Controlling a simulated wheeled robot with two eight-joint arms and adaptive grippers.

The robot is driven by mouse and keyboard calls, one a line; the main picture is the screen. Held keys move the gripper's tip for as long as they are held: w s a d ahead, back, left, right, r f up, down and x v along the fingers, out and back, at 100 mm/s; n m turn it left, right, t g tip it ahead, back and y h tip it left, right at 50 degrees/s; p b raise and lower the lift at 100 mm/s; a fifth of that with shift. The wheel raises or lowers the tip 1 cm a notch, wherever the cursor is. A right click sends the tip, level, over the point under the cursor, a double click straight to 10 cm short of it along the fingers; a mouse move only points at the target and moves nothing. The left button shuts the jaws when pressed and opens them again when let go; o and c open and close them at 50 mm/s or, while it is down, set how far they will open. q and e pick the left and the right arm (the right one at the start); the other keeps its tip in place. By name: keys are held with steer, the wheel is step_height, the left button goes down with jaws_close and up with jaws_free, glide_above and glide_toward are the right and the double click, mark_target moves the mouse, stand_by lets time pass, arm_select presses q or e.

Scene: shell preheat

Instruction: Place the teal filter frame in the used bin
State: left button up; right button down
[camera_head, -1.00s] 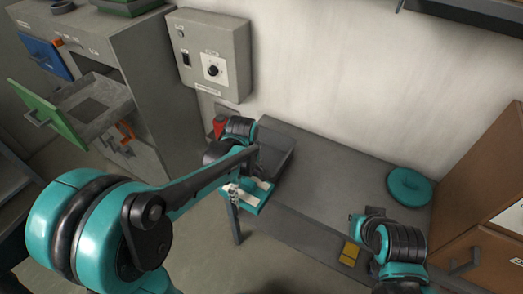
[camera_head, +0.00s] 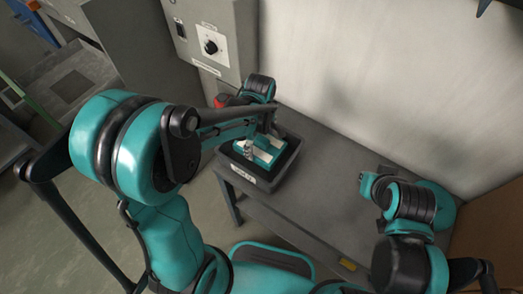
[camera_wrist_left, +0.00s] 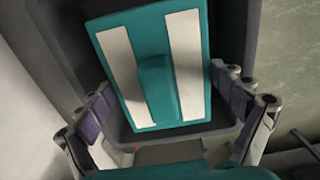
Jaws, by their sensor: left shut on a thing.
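The teal filter frame (camera_head: 268,153) has two pale strips and a raised teal bar; it also shows in the left wrist view (camera_wrist_left: 155,88). My left gripper (camera_head: 257,141) is shut on it, with its purple-padded fingers either side of the frame's near end in the wrist view (camera_wrist_left: 168,112). The frame is within the outline of the dark grey bin (camera_head: 284,174), which has a small label on its front, too blurred to read. I cannot tell whether the frame touches the bin floor. My right gripper (camera_head: 370,185) is near the table's right side; its fingers are unclear.
A red object (camera_head: 222,100) is behind my left wrist. The table's middle is clear. A brown cabinet (camera_head: 490,225) stands at the right.

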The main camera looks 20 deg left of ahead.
mark_target(260, 152)
arm_select(q)
step_height(260, 152, down, 5)
steer(key=shift+f+b, duration=0.15)
steer(key=shift+b, duration=0.65)
steer(key=shift+f, duration=0.2)
steer(key=shift+f, duration=0.2)
steer(key=o, duration=1.1)
steer(key=shift+c, duration=0.2)
steer(key=shift+r, duration=0.1)
